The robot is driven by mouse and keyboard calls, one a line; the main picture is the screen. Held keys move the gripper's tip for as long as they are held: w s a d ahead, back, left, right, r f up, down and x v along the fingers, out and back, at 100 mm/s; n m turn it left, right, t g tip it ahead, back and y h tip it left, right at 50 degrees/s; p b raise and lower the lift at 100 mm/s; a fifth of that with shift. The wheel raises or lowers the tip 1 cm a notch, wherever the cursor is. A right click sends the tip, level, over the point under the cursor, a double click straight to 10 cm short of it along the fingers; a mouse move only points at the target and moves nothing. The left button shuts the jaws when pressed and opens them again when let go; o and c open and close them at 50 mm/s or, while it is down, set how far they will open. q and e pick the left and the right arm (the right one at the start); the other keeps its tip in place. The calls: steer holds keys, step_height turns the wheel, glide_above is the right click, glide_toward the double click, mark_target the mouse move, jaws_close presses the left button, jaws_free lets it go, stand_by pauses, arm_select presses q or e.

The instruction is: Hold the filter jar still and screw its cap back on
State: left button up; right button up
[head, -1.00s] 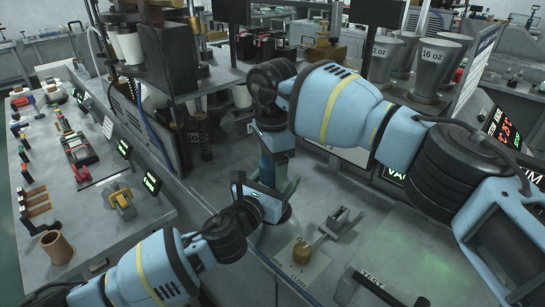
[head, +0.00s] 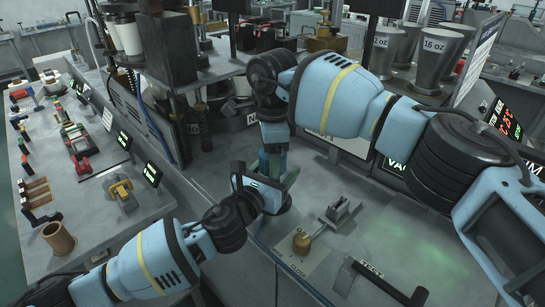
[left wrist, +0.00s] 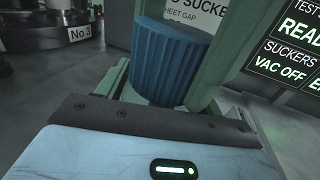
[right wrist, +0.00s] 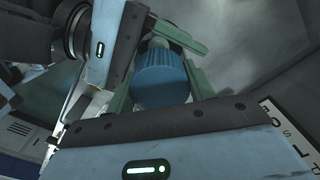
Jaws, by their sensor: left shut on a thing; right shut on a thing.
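A blue ribbed cylinder, part of the filter jar and cap, sits between the green fingers of my left gripper (left wrist: 170,85) in the left wrist view (left wrist: 170,60). A blue ribbed part also sits between the fingers of my right gripper (right wrist: 160,90) in the right wrist view (right wrist: 160,78). In the head view my right gripper (head: 273,163) points down from above, and my left gripper (head: 284,186) reaches in from the lower left just below it. Both are shut on the jar assembly. The seam between jar and cap is hidden, so I cannot tell how they sit together.
A metal plate with a brass knob (head: 301,241) and a small clamp (head: 340,212) are at the front right of the grippers. A black TEST bar (head: 385,280) lies further right. The left bench holds a copper cylinder (head: 59,240). Grey metal cups (head: 435,55) stand at the back right.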

arm_select(q)
steer(key=shift+s+d+r, duration=0.1)
steer(key=shift+d, duration=0.05)
arm_select(e)
steer(key=o, duration=1)
steer(key=shift+o, duration=0.3)
arm_select(q)
steer(key=shift+w+a, duration=0.25)
arm_select(e)
steer(key=shift+s+a, duration=0.15)
steer(key=shift+r, duration=0.1)
step_height(320, 180, up, 4)
steer(key=shift+f, duration=0.15)
arm_select(q)
steer(key=shift+s, duration=0.15)
arm_select(e)
steer(key=shift+r, duration=0.4)
arm_select(q)
steer(key=shift+d, duration=0.1)
